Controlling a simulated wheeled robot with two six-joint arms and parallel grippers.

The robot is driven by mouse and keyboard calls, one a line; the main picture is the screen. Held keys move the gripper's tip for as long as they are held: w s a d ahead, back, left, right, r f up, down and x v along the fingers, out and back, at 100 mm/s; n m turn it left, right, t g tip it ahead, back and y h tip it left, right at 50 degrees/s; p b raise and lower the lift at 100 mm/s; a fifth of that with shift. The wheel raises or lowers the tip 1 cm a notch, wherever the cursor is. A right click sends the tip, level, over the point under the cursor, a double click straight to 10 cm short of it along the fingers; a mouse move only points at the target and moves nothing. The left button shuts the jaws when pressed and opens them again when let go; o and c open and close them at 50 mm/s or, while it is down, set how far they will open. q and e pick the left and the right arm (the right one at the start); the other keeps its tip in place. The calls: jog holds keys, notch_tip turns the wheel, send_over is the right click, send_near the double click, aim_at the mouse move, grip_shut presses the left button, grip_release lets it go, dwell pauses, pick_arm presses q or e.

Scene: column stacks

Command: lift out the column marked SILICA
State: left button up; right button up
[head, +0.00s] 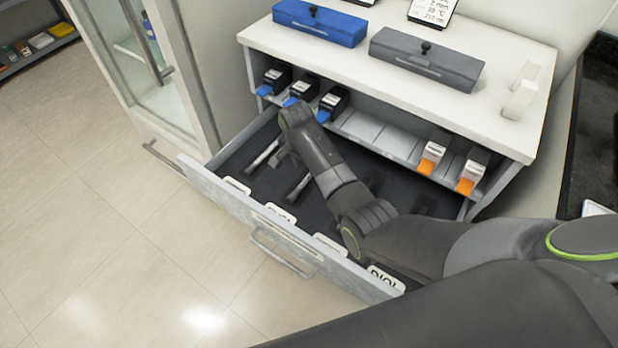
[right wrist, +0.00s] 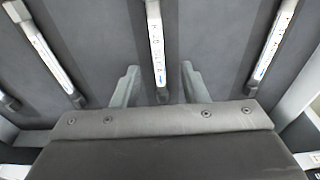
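An open drawer (head: 215,183) of the white bench holds slim columns lying on its dark floor, with white label cards along its front. One card (head: 280,213) seems to end in "ICA", but it is partly unclear; another card (head: 385,278) reads DIOL. My right gripper (head: 284,157) is low over the drawer's left part. In the right wrist view its fingers (right wrist: 159,88) are open, one on each side of a white column (right wrist: 156,45) with small lettering I cannot read. The fingers appear apart from it. Other columns lie left (right wrist: 45,50) and right (right wrist: 272,45). My left gripper is out of view.
A shelf (head: 375,133) above the drawer holds black units with blue parts and orange-tipped units (head: 432,153). A blue case (head: 320,22) and a grey case (head: 425,58) stand on the bench top. A glass-doored cabinet (head: 140,60) stands left; the floor in front is clear.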

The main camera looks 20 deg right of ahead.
aim_at(309, 176)
jog(key=f, duration=0.2)
jog(key=d+f+b, duration=0.1)
jog(key=f, duration=0.2)
jog(key=shift+w, duration=0.2)
grip_shut()
